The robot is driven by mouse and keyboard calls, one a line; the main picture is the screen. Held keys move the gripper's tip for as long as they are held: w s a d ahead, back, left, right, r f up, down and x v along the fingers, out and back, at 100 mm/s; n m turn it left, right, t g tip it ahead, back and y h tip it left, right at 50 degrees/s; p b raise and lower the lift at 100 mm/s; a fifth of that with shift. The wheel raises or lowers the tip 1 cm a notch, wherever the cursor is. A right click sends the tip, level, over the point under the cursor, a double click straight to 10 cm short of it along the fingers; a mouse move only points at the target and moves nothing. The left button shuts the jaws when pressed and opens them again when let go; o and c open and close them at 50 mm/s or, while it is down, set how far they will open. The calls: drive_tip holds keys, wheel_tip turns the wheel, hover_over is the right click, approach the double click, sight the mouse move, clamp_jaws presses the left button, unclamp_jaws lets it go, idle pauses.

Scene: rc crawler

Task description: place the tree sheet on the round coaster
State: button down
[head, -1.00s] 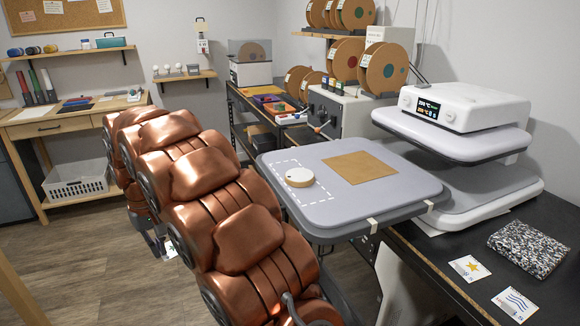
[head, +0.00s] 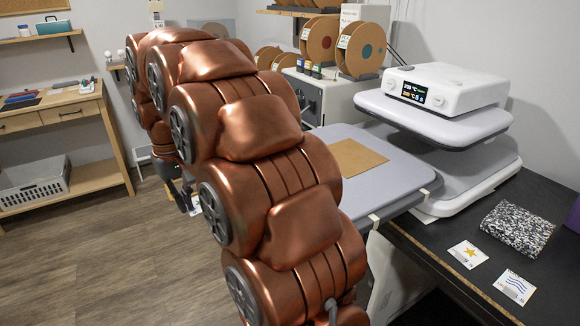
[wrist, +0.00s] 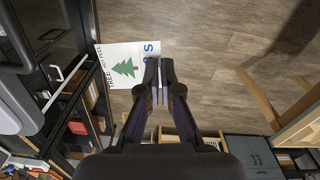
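The tree sheet (wrist: 122,66) is a white card with a green pine tree and blue lettering. In the wrist view it lies at the left of the fingertips, its right edge at them. My gripper (wrist: 159,82) is shut on that edge and holds the sheet above the floor. In the head view only a small white part of the sheet (head: 196,204) shows beside my copper arm, and the gripper is mostly hidden. The round coaster is hidden behind my arm in the head view. The grey press plate (head: 390,185) with a tan square (head: 357,157) partly shows.
The heat press (head: 445,90) has its upper plate raised, right of the grey plate. A speckled block (head: 518,229), a star card (head: 468,254) and a wave card (head: 515,287) lie on the black bench (head: 445,250). A wooden table (head: 95,130) stands left; the floor between is open.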

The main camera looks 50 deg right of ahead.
drive_tip(key=s+d+r+m+p, duration=0.15)
drive_tip(key=s+r, duration=0.25)
drive_tip(key=s, duration=0.4)
drive_tip(key=s+d+r, duration=0.2)
drive_tip(key=s+r, duration=0.1)
drive_tip(key=s, duration=0.4)
drive_tip(key=s+d+r+m+p, duration=0.15)
drive_tip(key=s+r, duration=0.25)
drive_tip(key=s, duration=0.4)
drive_tip(key=shift+n, duration=0.5)
drive_tip(key=w+d+p, duration=0.1)
drive_tip(key=w+d, duration=0.2)
drive_tip(key=d, duration=0.1)
drive_tip(key=w+d+f+p, duration=0.1)
drive_tip(key=w+d, duration=0.3)
drive_tip(key=w+d+p, duration=0.1)
drive_tip(key=w+d, duration=0.3)
drive_tip(key=shift+f+p, duration=0.25)
drive_tip(key=shift+p, duration=0.1)
drive_tip(key=shift+f+p, duration=0.55)
drive_tip(key=shift+f, duration=1.2)
drive_tip(key=c, duration=1.8)
unclamp_jaws()
drive_tip(key=shift+f, duration=0.2)
drive_tip(key=shift+c, duration=0.2)
drive_tip(key=o, duration=0.5)
